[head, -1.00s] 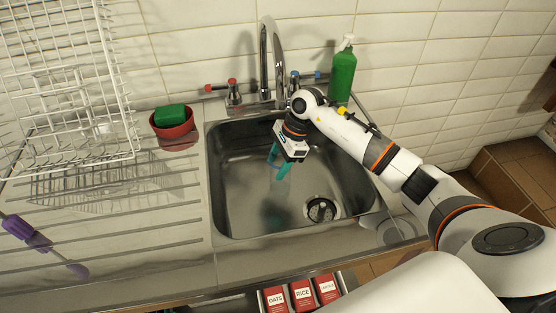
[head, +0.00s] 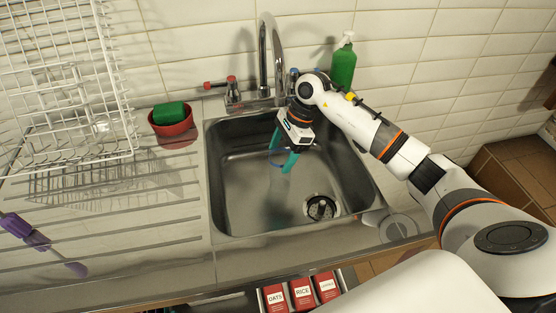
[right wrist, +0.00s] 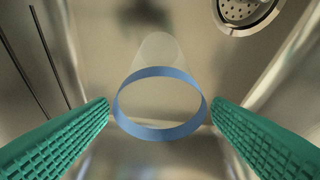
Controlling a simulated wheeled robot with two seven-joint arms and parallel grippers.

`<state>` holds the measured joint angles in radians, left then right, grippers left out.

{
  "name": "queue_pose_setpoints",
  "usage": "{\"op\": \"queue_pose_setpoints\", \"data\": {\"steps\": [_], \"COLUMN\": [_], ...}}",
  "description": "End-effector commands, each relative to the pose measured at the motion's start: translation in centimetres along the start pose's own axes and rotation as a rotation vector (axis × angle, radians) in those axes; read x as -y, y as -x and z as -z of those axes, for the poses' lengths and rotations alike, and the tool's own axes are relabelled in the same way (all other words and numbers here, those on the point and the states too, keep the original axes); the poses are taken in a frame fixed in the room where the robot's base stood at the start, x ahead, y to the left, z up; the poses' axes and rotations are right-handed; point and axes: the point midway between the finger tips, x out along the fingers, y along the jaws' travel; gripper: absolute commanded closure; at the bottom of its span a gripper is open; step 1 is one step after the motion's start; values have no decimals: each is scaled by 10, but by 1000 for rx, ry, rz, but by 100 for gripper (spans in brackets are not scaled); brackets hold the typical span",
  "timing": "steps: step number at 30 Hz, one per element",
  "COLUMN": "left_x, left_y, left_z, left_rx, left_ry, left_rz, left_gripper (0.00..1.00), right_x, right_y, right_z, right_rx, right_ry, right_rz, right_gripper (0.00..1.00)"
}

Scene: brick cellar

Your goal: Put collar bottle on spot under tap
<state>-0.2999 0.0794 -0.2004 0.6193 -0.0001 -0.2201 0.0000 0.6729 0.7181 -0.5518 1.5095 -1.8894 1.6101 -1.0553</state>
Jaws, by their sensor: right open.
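The collar bottle is a clear, see-through body with a blue collar (right wrist: 160,132). In the right wrist view it is in the sink (right wrist: 90,30), between my two green fingers. In the head view only a bit of its blue collar (head: 275,163) shows by the fingers. My right gripper (head: 282,158) is open around the collar, with a finger on each side; I cannot tell whether either touches it. The tap (head: 264,60) arches over the back of the sink, behind my gripper. No marked spot shows. My left gripper is out of view.
The drain (head: 320,207) is at the sink's front right. A green soap bottle (head: 343,65) stands behind my right arm. A red bowl with a green sponge (head: 169,113) and a white dish rack (head: 75,150) are at left. The sink's front is clear.

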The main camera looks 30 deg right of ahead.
Motion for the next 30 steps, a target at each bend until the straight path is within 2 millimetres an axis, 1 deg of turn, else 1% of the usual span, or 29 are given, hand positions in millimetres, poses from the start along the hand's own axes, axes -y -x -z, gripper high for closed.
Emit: {"op": "queue_pose_setpoints", "data": {"steps": [1, 6, 9, 12, 15, 18, 30], "left_x": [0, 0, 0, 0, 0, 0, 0], "left_y": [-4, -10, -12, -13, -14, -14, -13], "left_z": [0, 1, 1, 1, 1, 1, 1], "left_rx": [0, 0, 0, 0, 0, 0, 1], "left_ry": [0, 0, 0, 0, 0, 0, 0], "left_rz": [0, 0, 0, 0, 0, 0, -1], "left_gripper": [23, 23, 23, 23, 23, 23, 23], "right_x": [-1, -1, -1, -1, 0, 0, 0], "right_y": [12, 49, 67, 79, 86, 89, 89], "right_z": [-2, -2, -1, 0, 0, 0, 0], "right_rx": [3, 3, 2, 1, 2, 1, 0], "right_ry": [1, 1, 1, 1, 0, 0, 0], "right_rz": [-6, -5, -5, -3, -1, 0, 0], "right_gripper": [27, 27, 27, 27, 27, 27, 27]}}
